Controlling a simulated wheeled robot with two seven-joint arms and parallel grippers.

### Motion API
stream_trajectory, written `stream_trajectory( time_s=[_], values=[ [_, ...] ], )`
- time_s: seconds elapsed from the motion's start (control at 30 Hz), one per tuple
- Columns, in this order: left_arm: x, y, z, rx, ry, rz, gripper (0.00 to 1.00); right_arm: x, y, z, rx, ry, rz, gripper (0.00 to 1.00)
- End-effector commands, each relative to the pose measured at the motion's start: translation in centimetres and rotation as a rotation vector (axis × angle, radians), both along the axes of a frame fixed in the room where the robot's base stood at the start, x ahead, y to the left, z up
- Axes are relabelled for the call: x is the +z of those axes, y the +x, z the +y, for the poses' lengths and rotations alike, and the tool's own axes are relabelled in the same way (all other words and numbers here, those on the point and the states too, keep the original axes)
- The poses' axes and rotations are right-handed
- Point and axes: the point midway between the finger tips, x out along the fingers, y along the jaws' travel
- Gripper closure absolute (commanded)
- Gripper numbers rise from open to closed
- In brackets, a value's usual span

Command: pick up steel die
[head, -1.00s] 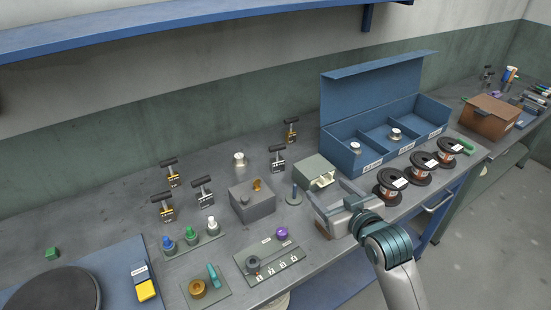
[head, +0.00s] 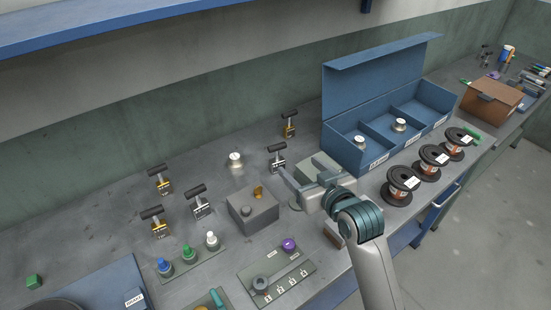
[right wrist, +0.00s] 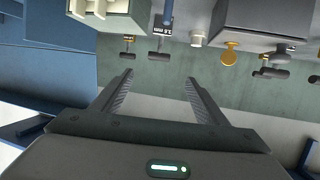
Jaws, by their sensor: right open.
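Two T-handled stamps with steel-grey bodies look like the steel die, but I cannot tell which one is meant. One steel die (head: 278,162) stands upright just beyond my right gripper (head: 298,178); the other steel die (head: 201,208) stands further left, among brass ones. My right gripper is open and empty. In the right wrist view the gripper (right wrist: 159,76) has its fingers spread, with the nearer steel die (right wrist: 162,28) ahead of them and apart. Brass dies (head: 289,128) have the same black T-handles. My left gripper is not in view.
A grey block (head: 253,216) and a pale green box (head: 322,165) stand near the right gripper. An open blue compartment box (head: 345,155) is behind to the right, with several dark spools (head: 402,182) in front.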

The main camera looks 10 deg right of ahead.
Motion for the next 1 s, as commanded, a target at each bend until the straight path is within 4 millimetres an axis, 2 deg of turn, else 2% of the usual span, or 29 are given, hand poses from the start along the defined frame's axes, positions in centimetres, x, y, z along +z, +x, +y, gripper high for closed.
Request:
stream_trajectory(
  time_s=[0.23, 0.37, 1.0],
  values=[
    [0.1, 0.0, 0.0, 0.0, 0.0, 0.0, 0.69, 0.0, 0.2, 0.0, 0.0, 0.0, 0.0, 0.33],
    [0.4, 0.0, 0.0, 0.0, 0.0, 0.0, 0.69, -0.2, 1.1, 0.2, 0.0, 0.001, -0.001, 0.33],
    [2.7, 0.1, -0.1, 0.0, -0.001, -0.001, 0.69, -3.0, 10.0, 1.9, 0.0, 0.001, 0.0, 0.33]
  ],
)
